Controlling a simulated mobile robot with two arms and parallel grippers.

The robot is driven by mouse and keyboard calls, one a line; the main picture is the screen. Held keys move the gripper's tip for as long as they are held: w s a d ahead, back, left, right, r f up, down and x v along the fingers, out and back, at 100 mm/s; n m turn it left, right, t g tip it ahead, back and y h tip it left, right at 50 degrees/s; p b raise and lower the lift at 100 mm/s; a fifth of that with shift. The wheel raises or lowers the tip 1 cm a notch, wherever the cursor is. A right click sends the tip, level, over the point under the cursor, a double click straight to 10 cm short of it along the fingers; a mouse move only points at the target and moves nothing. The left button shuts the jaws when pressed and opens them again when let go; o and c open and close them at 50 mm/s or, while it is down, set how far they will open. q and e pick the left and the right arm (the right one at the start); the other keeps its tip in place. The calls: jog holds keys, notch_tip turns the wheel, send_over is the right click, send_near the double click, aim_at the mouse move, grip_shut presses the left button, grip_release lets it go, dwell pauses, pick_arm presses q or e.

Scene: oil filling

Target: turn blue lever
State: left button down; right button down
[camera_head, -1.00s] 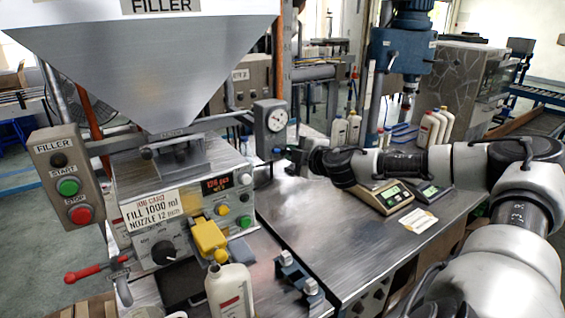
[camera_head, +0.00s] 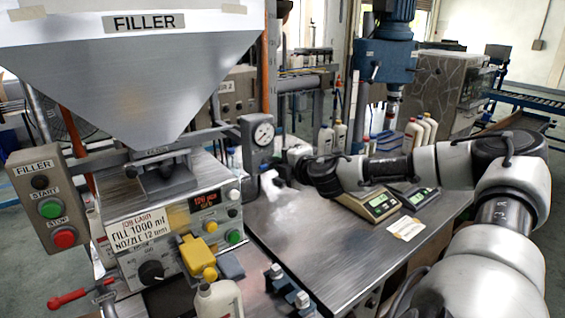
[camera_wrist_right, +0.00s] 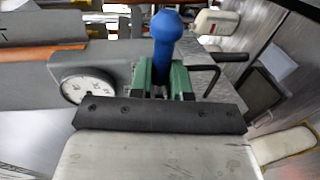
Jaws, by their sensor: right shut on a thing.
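The blue lever (camera_wrist_right: 166,40) shows in the right wrist view as a rounded blue handle standing up between the green fingers of my right gripper (camera_wrist_right: 165,82). The fingers are shut on its lower part. The gauge face also shows left of the gripper in the wrist view (camera_wrist_right: 89,87). My left gripper is not in view.
The filler's hopper (camera_head: 140,75) and control panel (camera_head: 165,230) stand at the left. A whitish blurred patch (camera_head: 270,190) shows below the gauge. The metal table (camera_head: 320,240) is mostly clear. Scales (camera_head: 368,203) and bottles (camera_head: 420,130) stand at the right and back.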

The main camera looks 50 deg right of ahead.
jog(key=c, duration=1.1)
grip_release()
jog(key=b+v, duration=0.5)
jog(key=v, duration=0.5)
jog(key=shift+s+a+r+b, duration=0.1)
jog(key=shift+s+b, duration=0.2)
jog(key=shift+s, duration=0.1)
